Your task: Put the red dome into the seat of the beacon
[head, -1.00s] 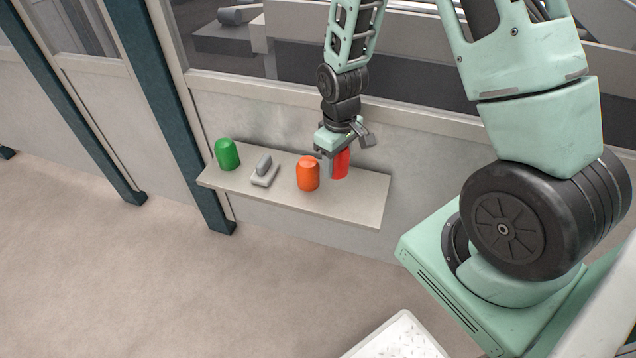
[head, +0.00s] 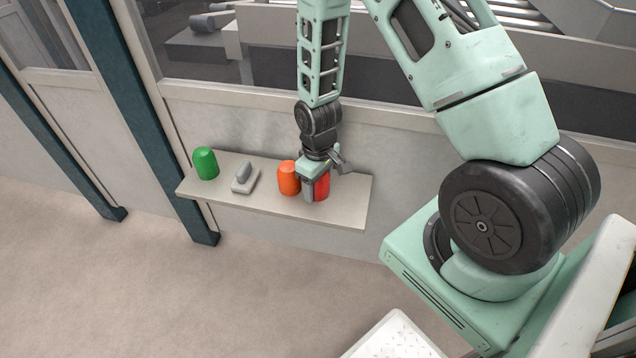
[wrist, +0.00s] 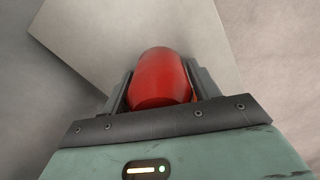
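The red dome (head: 323,187) is at the right part of the wall shelf, just right of an orange dome-like piece. My gripper (head: 314,190) points down at it, with a grey finger covering its left side in the head view. In the wrist view the red dome (wrist: 160,78) sits between my two fingers (wrist: 160,90), one close along each side. Whether both fingers press on it cannot be told. Its base is hidden from the wrist. I cannot make out the beacon or its seat in these views.
The shelf (head: 345,205) also carries the orange piece (head: 288,177), very close to my gripper, a grey handled object (head: 243,178) and a green dome-like piece (head: 205,163). The wall and window frame stand behind. Open floor (head: 200,300) lies in front.

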